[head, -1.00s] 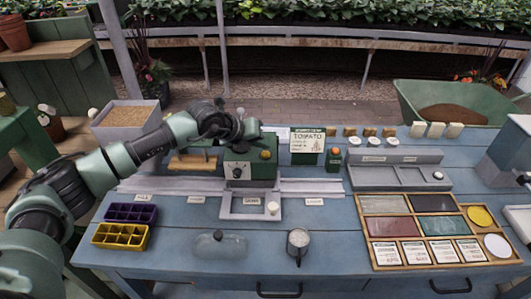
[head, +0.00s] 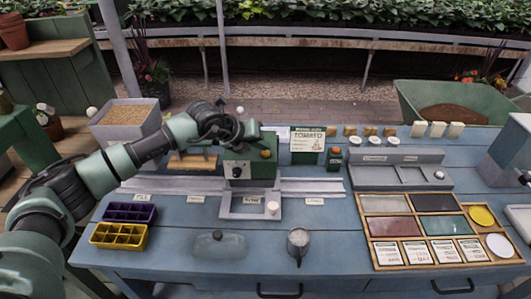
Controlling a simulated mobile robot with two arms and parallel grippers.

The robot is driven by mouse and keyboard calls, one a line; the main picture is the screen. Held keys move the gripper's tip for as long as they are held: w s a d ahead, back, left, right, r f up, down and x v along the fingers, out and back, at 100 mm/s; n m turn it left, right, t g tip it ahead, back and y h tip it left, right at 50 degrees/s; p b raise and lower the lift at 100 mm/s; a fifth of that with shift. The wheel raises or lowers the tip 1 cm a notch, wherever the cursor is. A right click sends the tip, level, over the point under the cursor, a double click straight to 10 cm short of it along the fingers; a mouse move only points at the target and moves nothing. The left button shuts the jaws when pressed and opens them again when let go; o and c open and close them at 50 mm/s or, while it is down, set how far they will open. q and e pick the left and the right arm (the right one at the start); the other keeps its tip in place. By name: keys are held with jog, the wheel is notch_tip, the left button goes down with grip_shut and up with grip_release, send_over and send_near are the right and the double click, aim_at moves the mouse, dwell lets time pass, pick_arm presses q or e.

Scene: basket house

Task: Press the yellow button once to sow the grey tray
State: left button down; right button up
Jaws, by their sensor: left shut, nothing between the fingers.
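The green sowing machine (head: 238,182) stands at the middle back of the blue table. Its yellow-orange button (head: 266,153) is on the upper right of its front, beside a dark knob. A grey tray-like frame (head: 236,211) sits at the machine's foot by the rail; I cannot tell whether seeds are in it. My left gripper (head: 241,136) is shut and empty, over the top of the machine, left of the button. I see no clear contact with the button, and the fingertips are hard to make out. My right gripper is not in view.
A purple tray (head: 129,212) and a yellow tray (head: 118,236) lie at the left. A glass dome (head: 218,246) and a metal cup (head: 298,243) stand in front. A wooden case of panels (head: 368,228) fills the right. A tomato sign (head: 307,139) stands right of the machine.

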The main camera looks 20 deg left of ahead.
aim_at(263, 154)
pick_arm(q)
jog(key=shift+f+b, duration=0.55)
jog(key=shift+f, duration=0.05)
dwell(0.6)
jog(key=shift+r, duration=0.1)
jog(key=shift+r+p, duration=0.5)
jog(key=shift+r, duration=0.4)
jog(key=shift+r, duration=0.15)
jog(key=shift+r+p, duration=1.35)
jog(key=shift+r, duration=1.1)
jog(key=shift+f, duration=0.1)
